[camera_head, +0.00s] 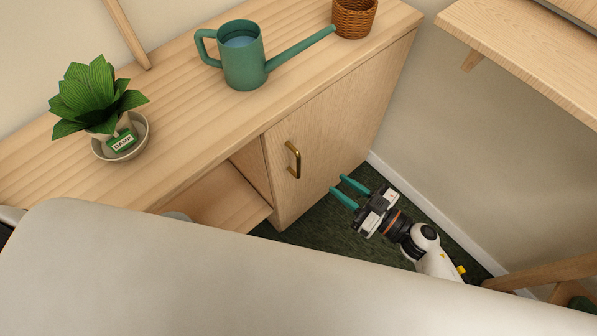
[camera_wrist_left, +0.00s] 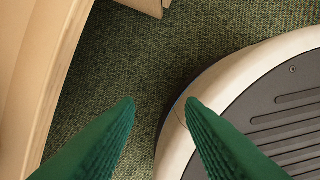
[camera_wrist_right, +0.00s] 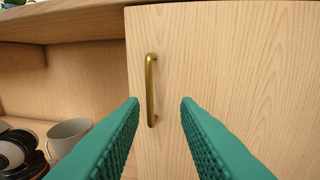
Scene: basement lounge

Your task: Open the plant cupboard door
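The plant cupboard door (camera_head: 330,135) is a light wood panel under the right part of the counter, and it looks shut. Its upright brass handle (camera_head: 293,160) is near the door's left edge. In the right wrist view the handle (camera_wrist_right: 151,90) is ahead, between the lines of the fingers and nearer the left one. My right gripper (camera_head: 338,190) is open and empty, in front of the door, apart from the handle. My left gripper (camera_wrist_left: 160,102) is open and empty above the green carpet; it is hidden in the head view.
On the counter (camera_head: 190,110) stand a potted plant (camera_head: 95,100), a green watering can (camera_head: 243,60) and a wicker basket (camera_head: 354,18). An open shelf left of the door holds a grey mug (camera_wrist_right: 68,136) and dark dishes. A wooden shelf (camera_head: 520,45) juts out at right.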

